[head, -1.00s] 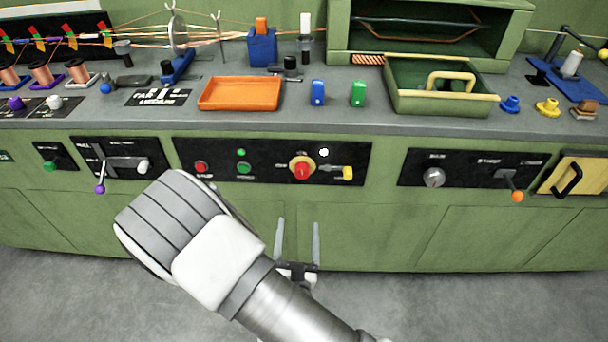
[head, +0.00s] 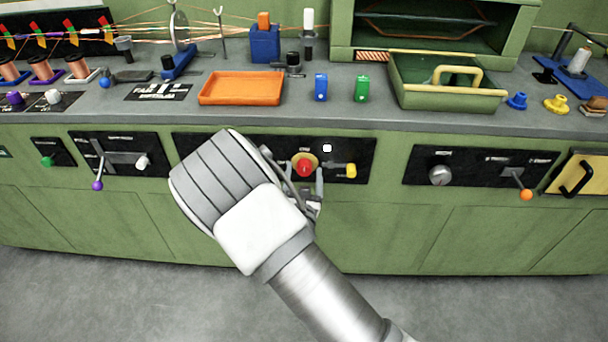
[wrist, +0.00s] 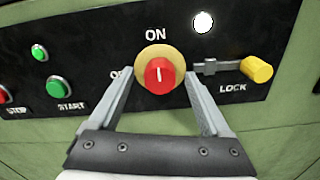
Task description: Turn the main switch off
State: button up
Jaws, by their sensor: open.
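The main switch (wrist: 159,76) is a red knob on a round yellow plate, on a black panel. Its white mark points up at "ON"; a label at its left is mostly hidden by a finger. It also shows in the head view (head: 304,168). My gripper (wrist: 157,82) is open, with one finger on each side of the knob; I cannot tell whether they touch it. In the head view my gripper (head: 305,180) is low in front of the panel. A lock slide with a yellow knob (wrist: 257,69), labelled "LOCK", is right of the switch, close to my right finger.
A white lamp (wrist: 203,22) glows above the lock. Green start (wrist: 54,87) and red stop (wrist: 3,94) buttons are at left. The worktop above holds an orange tray (head: 240,88) and a green bin (head: 440,97). A panel with an orange-tipped lever (head: 526,194) is further right.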

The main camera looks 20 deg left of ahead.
jog(key=shift+w, duration=0.25)
grip_shut()
dwell(0.3)
